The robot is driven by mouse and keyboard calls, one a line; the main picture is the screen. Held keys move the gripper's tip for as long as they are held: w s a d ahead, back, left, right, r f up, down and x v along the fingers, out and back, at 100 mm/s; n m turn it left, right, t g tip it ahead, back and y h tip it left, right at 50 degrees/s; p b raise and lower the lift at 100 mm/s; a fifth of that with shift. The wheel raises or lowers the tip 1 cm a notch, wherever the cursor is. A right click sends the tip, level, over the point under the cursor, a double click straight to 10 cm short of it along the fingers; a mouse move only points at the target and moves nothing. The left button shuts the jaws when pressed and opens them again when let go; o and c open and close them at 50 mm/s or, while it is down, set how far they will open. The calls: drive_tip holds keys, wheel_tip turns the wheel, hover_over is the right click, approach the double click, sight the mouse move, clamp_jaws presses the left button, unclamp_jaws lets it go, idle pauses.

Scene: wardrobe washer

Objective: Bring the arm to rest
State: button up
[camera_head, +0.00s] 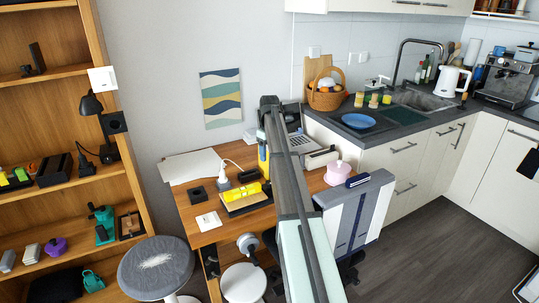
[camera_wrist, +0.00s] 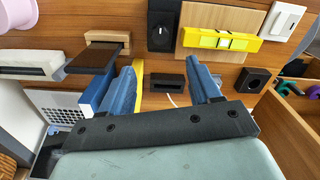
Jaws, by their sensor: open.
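My gripper (camera_wrist: 165,75) is open in the wrist view, its two blue fingers spread apart with nothing between them. It points toward the wooden desk (camera_wrist: 230,75), and a small black block (camera_wrist: 167,83) on the desk shows in the gap. In the head view my arm reaches from the lower middle up over the desk (camera_head: 208,237), with its far end in front of the wall and laptop. The fingertips are hard to make out there.
A yellow level (camera_head: 242,191), a pink pot (camera_head: 338,173), a laptop (camera_head: 297,143) and small dark boxes crowd the desk. Shelves (camera_head: 60,75) stand left, stools (camera_head: 155,268) in front. The kitchen counter (camera_head: 400,131) is right; open floor (camera_head: 430,250) lies before it.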

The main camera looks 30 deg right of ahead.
drive_tip(key=shift+f, duration=0.1)
drive_tip(key=s+a+f+g+y, duration=0.1)
drive_tip(key=s+a+f+y, duration=0.1)
drive_tip(key=s+a+f, duration=1.4)
drive_tip(key=s+a+f+m+g, duration=0.1)
drive_tip(key=s+a+f, duration=0.25)
drive_tip(key=f, duration=0.35)
drive_tip(key=s+a+f, duration=0.2)
drive_tip(key=s+f, duration=0.2)
drive_tip(key=f, duration=0.3)
drive_tip(key=s+a+f+m+g, duration=0.1)
drive_tip(key=s+a+f, duration=0.1)
drive_tip(key=s+f, duration=0.3)
drive_tip(key=s+a+f+g, duration=0.1)
drive_tip(key=s+a+f, duration=0.1)
drive_tip(key=s+f, duration=0.4)
drive_tip(key=s+a+f+g+h, duration=0.1)
drive_tip(key=s+f, duration=0.5)
drive_tip(key=s, duration=0.9)
drive_tip(key=s+a+f+g+h, duration=0.1)
drive_tip(key=s+a+f, duration=0.3)
drive_tip(key=s, duration=0.6)
wheel_tip(320, 180, down, 2)
drive_tip(key=shift+s+m+g, duration=0.4)
